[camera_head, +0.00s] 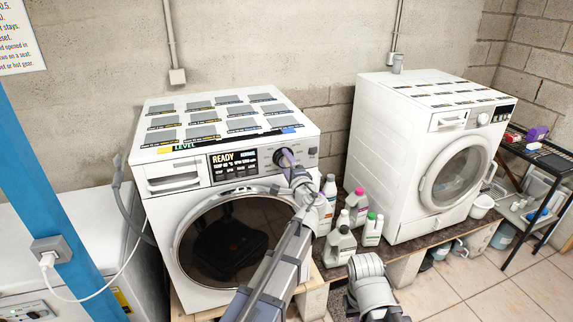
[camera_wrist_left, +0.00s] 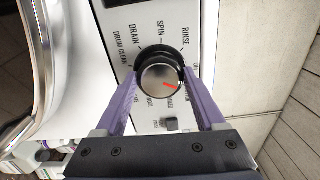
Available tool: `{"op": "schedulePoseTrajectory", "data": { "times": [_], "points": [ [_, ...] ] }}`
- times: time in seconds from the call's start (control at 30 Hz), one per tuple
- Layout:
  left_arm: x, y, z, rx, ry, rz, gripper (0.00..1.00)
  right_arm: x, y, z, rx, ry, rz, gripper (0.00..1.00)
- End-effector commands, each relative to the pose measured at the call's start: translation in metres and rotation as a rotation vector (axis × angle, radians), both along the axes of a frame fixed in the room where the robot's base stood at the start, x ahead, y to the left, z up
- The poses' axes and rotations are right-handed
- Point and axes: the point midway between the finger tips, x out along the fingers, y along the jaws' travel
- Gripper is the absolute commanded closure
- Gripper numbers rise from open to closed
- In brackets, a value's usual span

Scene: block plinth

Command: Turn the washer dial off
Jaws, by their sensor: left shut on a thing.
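The washer (camera_head: 172,237) on the left has a lit display (camera_head: 233,163) reading READY. Its round dial (camera_head: 283,157) is right of the display, partly covered by my left gripper (camera_head: 287,163). In the left wrist view, the dial (camera_wrist_left: 159,81) has a black rim, a silver face and a red mark pointing right and slightly down. Labels around it include RINSE, SPIN, DRAIN and DRUM CLEAN; others are too small or hidden. The purple fingers of my left gripper (camera_wrist_left: 160,84) are shut on the dial from both sides.
A second white machine (camera_head: 376,150) stands to the right. Several bottles (camera_head: 341,240) stand between the two machines. The washer's round door (camera_head: 225,235) is closed below the panel. A blue post (camera_head: 62,180) with a plug stands at the left.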

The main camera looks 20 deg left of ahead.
Motion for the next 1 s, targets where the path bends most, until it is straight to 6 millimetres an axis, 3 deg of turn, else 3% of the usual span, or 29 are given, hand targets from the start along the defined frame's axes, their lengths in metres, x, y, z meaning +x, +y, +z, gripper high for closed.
{"op": "schedulePoseTrajectory", "data": {
  "times": [0.5,1.0],
  "points": [
    [-0.0009,-0.0003,-0.0021,-0.328,-0.219,0.0,0.84,0.0,0.0,-0.0016,0.0,0.0,0.0,1.0],
    [-0.0011,-0.0005,-0.0025,-0.432,-0.288,0.001,0.84,0.0,0.0,-0.0019,0.0,0.0,0.0,1.0]
  ]
}}
